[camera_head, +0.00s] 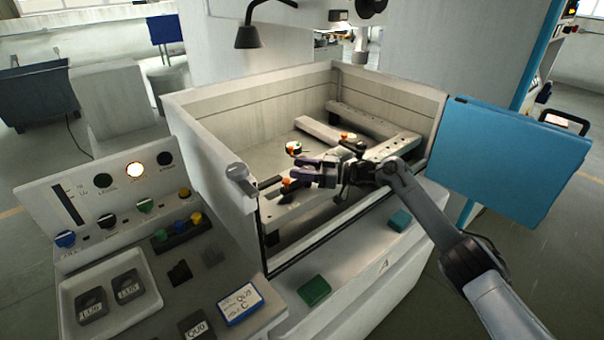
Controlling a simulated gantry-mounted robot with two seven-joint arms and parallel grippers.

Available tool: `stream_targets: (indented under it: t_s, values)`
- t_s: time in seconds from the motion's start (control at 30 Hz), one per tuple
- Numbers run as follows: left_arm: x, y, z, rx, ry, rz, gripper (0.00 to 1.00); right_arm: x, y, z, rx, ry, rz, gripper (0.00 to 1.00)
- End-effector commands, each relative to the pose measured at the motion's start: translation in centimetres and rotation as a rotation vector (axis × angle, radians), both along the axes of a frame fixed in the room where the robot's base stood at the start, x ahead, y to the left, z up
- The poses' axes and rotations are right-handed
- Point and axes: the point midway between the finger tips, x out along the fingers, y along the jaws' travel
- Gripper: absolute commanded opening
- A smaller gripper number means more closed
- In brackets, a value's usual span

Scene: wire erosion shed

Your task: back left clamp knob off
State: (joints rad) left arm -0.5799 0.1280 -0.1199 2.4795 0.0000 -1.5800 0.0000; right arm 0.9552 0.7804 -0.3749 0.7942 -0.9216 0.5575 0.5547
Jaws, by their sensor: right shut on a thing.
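My right gripper (299,173) reaches in from the right over the machine's open tank, its fingers pointing left. It is shut on a small dark knob with orange (287,183) at its fingertips; the fingers hide part of it, and I cannot tell whether it is clear of the clamp below. Another knob with orange and green on a pale disc (293,148) sits behind the fingertips, apart from them. A further orange-marked clamp (347,137) lies at the right on the rails. My left gripper is not in view.
The pale tank wall (250,103) surrounds the work area, with a blue door (505,155) open at right. Green blocks (314,290) lie on the front ledge. A control panel (120,195) and a tray (70,305) stand at left.

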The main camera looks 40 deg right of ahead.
Motion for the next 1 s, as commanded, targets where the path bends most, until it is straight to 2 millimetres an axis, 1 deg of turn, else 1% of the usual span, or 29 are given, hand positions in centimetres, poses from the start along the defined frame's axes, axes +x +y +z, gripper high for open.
stream_targets:
  t_s: [0.33, 0.37, 0.47, 0.5, 0.83, 1.0]
  values:
    - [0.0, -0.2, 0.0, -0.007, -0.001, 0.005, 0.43, 0.0, 0.0, 0.1, 0.0, -0.001, 0.001, 0.18]
    - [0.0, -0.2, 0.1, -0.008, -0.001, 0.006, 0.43, 0.0, 0.0, 0.1, 0.0, -0.001, 0.001, 0.52]
    - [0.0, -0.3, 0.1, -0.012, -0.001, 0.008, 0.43, 0.0, 0.0, 0.1, 0.0, -0.001, 0.001, 0.67]
    - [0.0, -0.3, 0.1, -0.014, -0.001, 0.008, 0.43, 0.0, 0.0, 0.1, 0.0, -0.001, 0.001, 0.7]
    - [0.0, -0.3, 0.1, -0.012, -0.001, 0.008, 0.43, -0.2, -0.2, 0.0, 0.0, 0.0, 0.001, 0.7]
    - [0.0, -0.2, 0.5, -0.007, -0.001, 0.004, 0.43, -1.4, -1.3, 0.1, -0.001, 0.001, 0.0, 0.7]
